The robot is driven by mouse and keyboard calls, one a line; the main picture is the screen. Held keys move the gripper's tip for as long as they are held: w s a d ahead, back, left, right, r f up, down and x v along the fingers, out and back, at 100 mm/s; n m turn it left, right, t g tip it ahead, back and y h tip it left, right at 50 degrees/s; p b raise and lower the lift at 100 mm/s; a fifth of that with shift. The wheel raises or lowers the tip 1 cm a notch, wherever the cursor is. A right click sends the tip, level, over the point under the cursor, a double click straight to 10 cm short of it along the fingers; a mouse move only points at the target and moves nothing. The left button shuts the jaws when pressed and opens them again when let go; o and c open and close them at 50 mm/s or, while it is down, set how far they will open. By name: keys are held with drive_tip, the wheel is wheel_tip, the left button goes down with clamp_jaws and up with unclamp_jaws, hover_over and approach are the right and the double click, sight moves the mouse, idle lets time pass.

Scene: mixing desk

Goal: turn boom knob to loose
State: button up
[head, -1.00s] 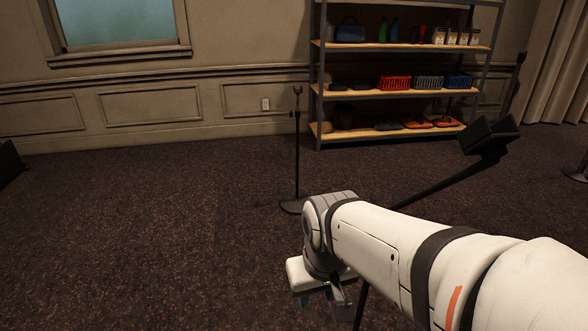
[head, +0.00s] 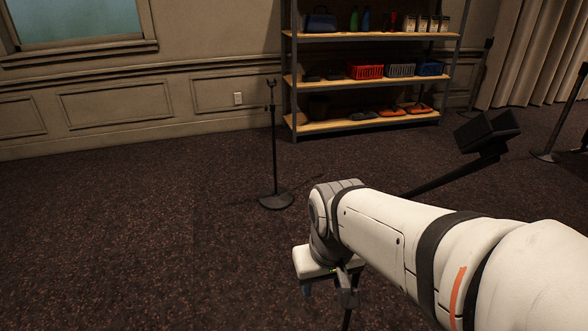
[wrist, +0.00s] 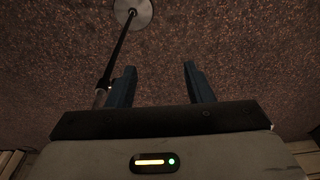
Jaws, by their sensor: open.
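My gripper (head: 327,292) is at the lower middle of the head view, largely hidden by its own housing. In the wrist view its two dark blue fingers (wrist: 157,80) stand apart with only carpet showing between them. A slim dark stand pole (wrist: 120,45) runs from a round pale base (wrist: 133,12) at the top to the left finger's outer side. A fitting (wrist: 103,88) on the pole is beside that finger; I cannot tell whether they touch. I cannot make out the boom knob clearly. In the head view a black boom (head: 447,178) passes behind my arm.
A dark block (head: 488,130) is at the boom's upper end. Another thin black stand (head: 274,150) stands on the carpet left of my arm. A shelf unit (head: 365,79) with baskets and shoes is against the back wall. Carpet on the left is clear.

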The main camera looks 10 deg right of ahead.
drive_tip(key=shift+o, duration=0.6)
drive_tip(key=shift+w+d+r+p, duration=0.2)
drive_tip(key=shift+d+r+p, duration=0.1)
drive_tip(key=shift+p, duration=0.1)
drive_tip(key=shift+o, duration=0.5)
drive_tip(key=w+d+n+g+h+p, duration=0.1)
drive_tip(key=g+h+p, duration=0.1)
drive_tip(key=p, duration=0.1)
drive_tip(key=w+d+r+n+g+h+p, duration=0.1)
drive_tip(key=w+d+n+g+h+p, duration=0.1)
drive_tip(key=p, duration=0.1)
drive_tip(key=shift+w+d+g, duration=0.15)
drive_tip(key=shift+w+g, duration=0.1)
drive_tip(key=shift+g, duration=0.05)
drive_tip(key=w+d+f+n+t+h+p, duration=0.1)
drive_tip(key=w+f+n+t+h+p, duration=0.1)
drive_tip(key=w+n+h+p, duration=0.45)
drive_tip(key=w+d+f+n+t+h+p, duration=0.1)
drive_tip(key=w+f+n+h+p, duration=0.2)
drive_tip(key=w+n+h+p, duration=0.4)
drive_tip(key=w+d+p, duration=0.1)
drive_tip(key=d+p, duration=0.2)
drive_tip(key=d, duration=0.4)
drive_tip(key=shift+m, duration=0.35)
drive_tip(key=shift+w+r+h, duration=0.1)
drive_tip(key=shift+h, duration=0.15)
drive_tip(key=shift+c, duration=0.3)
drive_tip(key=c, duration=0.9)
